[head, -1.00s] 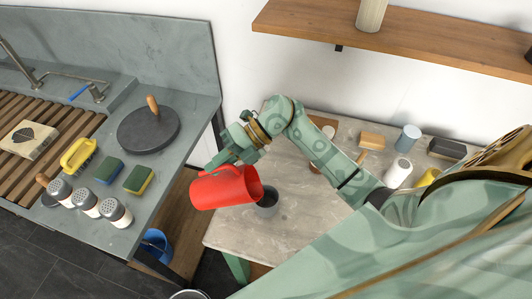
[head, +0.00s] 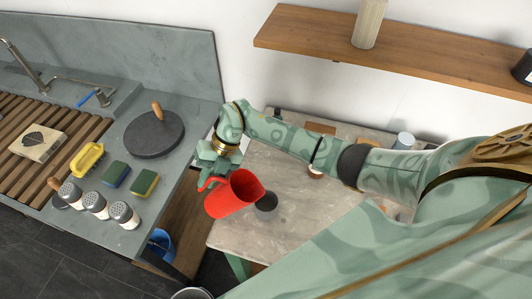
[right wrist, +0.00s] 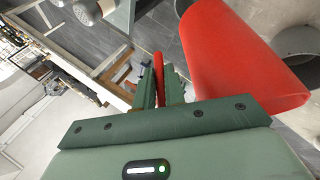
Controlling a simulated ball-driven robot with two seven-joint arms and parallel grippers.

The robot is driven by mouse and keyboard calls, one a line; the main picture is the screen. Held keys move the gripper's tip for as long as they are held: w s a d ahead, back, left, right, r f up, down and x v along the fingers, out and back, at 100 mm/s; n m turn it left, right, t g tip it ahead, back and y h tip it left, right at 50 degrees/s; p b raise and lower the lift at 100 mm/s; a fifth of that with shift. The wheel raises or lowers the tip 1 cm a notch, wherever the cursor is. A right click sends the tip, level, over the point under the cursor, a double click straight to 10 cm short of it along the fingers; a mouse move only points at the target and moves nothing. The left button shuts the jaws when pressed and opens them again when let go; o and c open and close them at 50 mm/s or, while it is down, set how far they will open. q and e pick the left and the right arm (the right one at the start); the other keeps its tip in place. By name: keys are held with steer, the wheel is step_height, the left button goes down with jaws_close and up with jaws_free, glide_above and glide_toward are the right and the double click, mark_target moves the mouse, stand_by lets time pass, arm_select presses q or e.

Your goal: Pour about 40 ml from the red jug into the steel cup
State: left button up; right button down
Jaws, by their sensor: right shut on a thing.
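The red jug (head: 228,197) is tilted, its mouth toward the upper right, at the left end of the stone-topped table. My right gripper (head: 208,178) is shut on the jug's handle; in the right wrist view the handle (right wrist: 158,72) shows between the fingers, beside the jug body (right wrist: 235,60). The steel cup (head: 267,203) looks dark grey and stands just right of the jug, partly hidden by it. It also shows at the right of the right wrist view (right wrist: 296,42). I cannot see a stream or the cup's level. My left gripper is not in view.
The stone-topped table (head: 300,218) is bare to the right of the cup. My right arm covers several items at its back. A grey counter (head: 180,170) at left carries shakers, sponges and a round dark slab (head: 150,138). A wooden shelf (head: 400,55) hangs above.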

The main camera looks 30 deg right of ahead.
steer(key=shift+w+a, duration=0.25)
steer(key=shift+a, duration=0.05)
steer(key=w+a+f+m+g+h+b, duration=0.1)
steer(key=w+a+f+g+h+b, duration=0.1)
steer(key=b, duration=0.8)
step_height(320, 180, down, 4)
steer(key=a+g+h, duration=0.1)
steer(key=a+h, duration=0.1)
steer(key=h, duration=0.1)
steer(key=shift+w+a+r+m+g+h+b, duration=0.2)
steer(key=shift+w+a+m+g+h+b, duration=0.1)
steer(key=shift+m+h+b, duration=0.1)
